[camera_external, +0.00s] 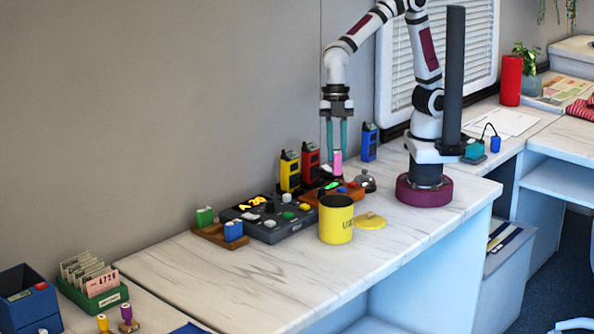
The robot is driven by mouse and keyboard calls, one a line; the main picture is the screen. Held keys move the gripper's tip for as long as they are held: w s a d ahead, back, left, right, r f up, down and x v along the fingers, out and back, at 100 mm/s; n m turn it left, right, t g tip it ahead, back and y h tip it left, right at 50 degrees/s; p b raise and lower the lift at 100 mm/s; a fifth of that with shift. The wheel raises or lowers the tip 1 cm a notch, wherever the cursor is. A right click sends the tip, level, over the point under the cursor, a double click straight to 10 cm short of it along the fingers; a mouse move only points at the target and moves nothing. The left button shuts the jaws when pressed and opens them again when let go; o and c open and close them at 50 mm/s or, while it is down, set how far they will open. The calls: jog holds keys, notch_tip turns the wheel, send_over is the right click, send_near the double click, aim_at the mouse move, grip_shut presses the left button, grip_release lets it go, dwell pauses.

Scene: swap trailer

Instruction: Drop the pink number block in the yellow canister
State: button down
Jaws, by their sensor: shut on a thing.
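The pink number block (337,157) is small and upright at the fingertips of my gripper (336,154). My gripper points straight down with its teal fingers shut on the block. It is above the brown wooden tray, behind the yellow canister; the exact height is hard to tell. The number on the block is too small to read. The canister's inside is mostly hidden.
A dark control panel (267,229) with coloured knobs lies left of the canister. Yellow (290,172), red (310,162) and blue (369,143) handheld devices stand behind. A silver bell (364,181) is right of the wooden tray (350,194). The marble table (280,277) is clear in front.

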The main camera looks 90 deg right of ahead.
aim_at(336, 164)
jog(key=shift+f, duration=1.85)
jog(key=c, duration=0.7)
grip_release()
jog(key=shift+o, duration=0.2)
jog(key=v, duration=1.6)
jog(key=shift+f, duration=0.1)
jog(key=s+d+f+m, duration=0.4)
jog(key=s+d+m, duration=0.2)
jog(key=m, duration=0.5)
jog(key=s+d+f+m+h, duration=0.1)
jog(key=s+d+f+m, duration=0.4)
jog(key=m, duration=0.7)
jog(key=s+d, duration=0.2)
jog(key=s, duration=0.2)
jog(key=shift+s+m, duration=0.2)
jog(key=shift+m, duration=0.1)
